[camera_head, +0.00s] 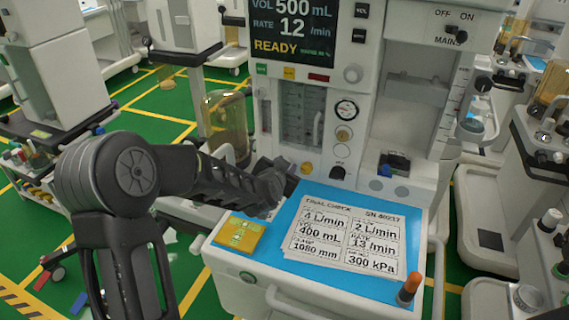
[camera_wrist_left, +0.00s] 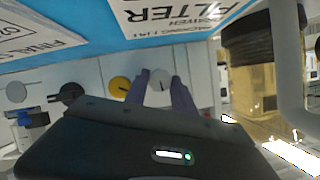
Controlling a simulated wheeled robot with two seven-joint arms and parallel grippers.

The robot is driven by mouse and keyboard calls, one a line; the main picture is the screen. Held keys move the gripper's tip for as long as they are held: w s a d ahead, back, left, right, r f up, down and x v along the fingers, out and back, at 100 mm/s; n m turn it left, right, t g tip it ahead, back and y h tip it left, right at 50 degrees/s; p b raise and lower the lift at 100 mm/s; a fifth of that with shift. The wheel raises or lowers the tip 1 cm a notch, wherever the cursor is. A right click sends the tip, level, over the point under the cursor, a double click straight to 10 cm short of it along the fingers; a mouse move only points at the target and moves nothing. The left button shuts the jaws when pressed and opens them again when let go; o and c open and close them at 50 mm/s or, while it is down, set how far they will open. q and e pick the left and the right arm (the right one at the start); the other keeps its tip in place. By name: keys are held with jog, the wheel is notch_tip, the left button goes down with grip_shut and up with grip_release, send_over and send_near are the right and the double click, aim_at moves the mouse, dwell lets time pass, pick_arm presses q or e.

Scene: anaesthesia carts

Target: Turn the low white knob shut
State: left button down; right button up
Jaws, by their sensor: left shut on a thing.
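The low white knob (camera_wrist_left: 160,87) is on the front panel of the cart, with a short dark mark on its face. In the left wrist view it sits between the two fingers of my left gripper (camera_wrist_left: 161,93), which is shut on it. In the head view my left gripper (camera_head: 283,170) reaches the lower panel from the left and hides the knob. A yellow knob (camera_wrist_left: 120,88) is right beside the fingers; it also shows in the head view (camera_head: 306,167). A black knob (camera_wrist_left: 69,93) is farther along the row. My right gripper is not in view.
The blue work surface (camera_head: 388,203) holds a printed check card (camera_head: 345,235), a yellow pad (camera_head: 238,235) and an orange-topped dark object (camera_head: 408,290). Other carts stand around on the green floor.

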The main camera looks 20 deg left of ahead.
pick_arm(q)
jog(key=shift+m+p, duration=0.3)
jog(key=shift+m, duration=0.1)
jog(key=shift+y, duration=0.4)
jog(key=c, duration=1.1)
grip_release()
jog(key=shift+o, duration=0.2)
jog(key=v, duration=0.7)
jog(key=shift+s+r, duration=0.1)
jog(key=shift+s, duration=0.25)
